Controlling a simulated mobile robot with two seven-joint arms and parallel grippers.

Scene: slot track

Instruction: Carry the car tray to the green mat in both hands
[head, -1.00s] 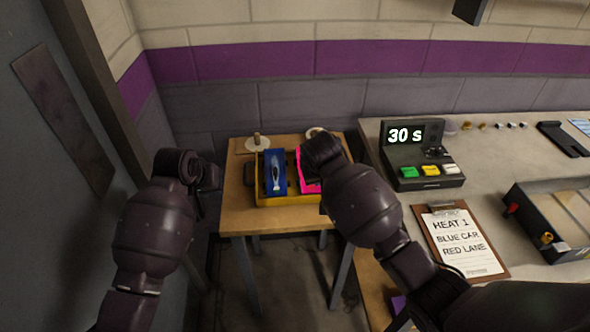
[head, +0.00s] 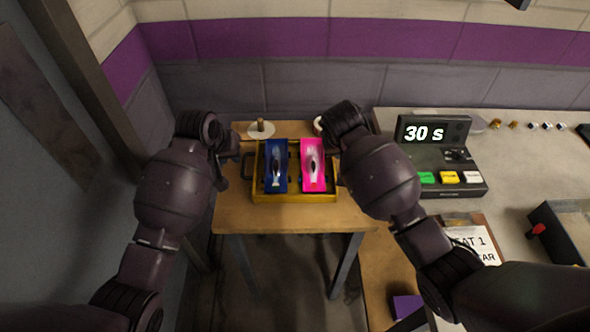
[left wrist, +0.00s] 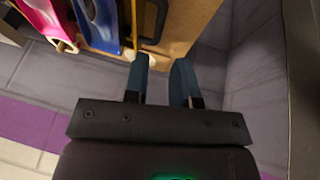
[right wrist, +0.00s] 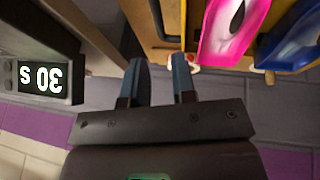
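The yellow car tray (head: 296,197) sits on a small wooden table (head: 290,218) in the head view. It holds a blue car (head: 275,166) and a pink car (head: 312,165) side by side. A dark handle (head: 247,167) stands out at its left end; it also shows in the left wrist view (left wrist: 161,18). The right handle (right wrist: 156,18) shows in the right wrist view. My left gripper (left wrist: 161,78) is open and empty, just beyond the left end. My right gripper (right wrist: 158,82) is open and empty, just beyond the right end. No green mat is in view.
Behind the tray stands a pale disc with a wooden peg (head: 261,129). To the right, a bench carries a timer (head: 436,150) reading 30 s, a clipboard (head: 470,240) and a dark box (head: 560,225). A wall closes off the back; the table's front strip is clear.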

